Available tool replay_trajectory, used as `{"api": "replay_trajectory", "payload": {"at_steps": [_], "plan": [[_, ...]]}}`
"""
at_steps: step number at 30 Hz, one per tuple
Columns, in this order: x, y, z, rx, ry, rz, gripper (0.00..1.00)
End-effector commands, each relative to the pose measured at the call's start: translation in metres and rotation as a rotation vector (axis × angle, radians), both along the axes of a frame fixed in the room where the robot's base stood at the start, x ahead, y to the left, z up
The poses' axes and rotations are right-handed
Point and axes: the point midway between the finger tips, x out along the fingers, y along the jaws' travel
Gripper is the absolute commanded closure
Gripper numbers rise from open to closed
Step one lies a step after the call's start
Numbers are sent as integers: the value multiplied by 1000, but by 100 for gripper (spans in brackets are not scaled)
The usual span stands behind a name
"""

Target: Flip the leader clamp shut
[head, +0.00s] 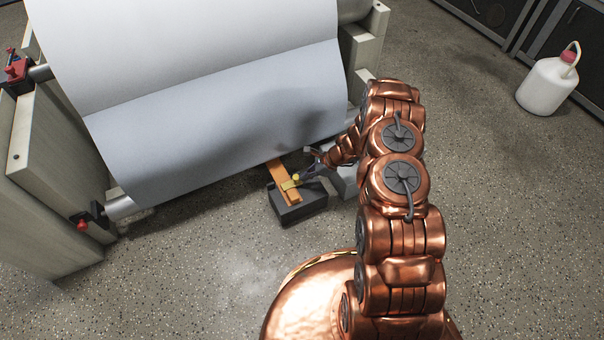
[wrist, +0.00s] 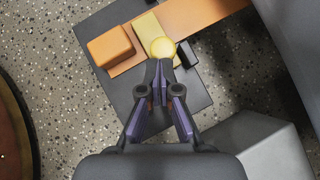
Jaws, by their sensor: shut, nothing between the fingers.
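The leader clamp is a yellow bar (wrist: 147,30) with a round yellow knob (wrist: 162,48) at its end. The bar lies across an orange strip (wrist: 205,14) on a dark block (wrist: 88,22). In the head view the knob (head: 296,176) and the dark block (head: 300,211) are below the white sheet. I cannot tell whether the bar presses on the strip. My gripper (wrist: 160,72) is shut and empty, its tips right beside the knob. I cannot tell whether they touch it. In the head view my gripper (head: 308,173) is partly hidden by its wrist.
The wide white sheet (head: 220,110) hangs over rollers just behind the block. An orange block (wrist: 110,47) sits on the dark block beside the bar. A grey block (wrist: 260,145) stands close on the right. The floor in front is clear. A white bottle (head: 547,86) stands far right.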

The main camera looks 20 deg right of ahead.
Motion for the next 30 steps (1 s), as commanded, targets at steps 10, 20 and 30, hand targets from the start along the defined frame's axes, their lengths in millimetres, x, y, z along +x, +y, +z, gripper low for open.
{"api": "replay_trajectory", "payload": {"at_steps": [10, 20, 30], "plan": [[-1, 1, 0, 1, 1, -2, 100], [-5, -21, 5, -1, 1, -5, 100], [-17, -67, 45, -1, -4, -3, 100]]}}
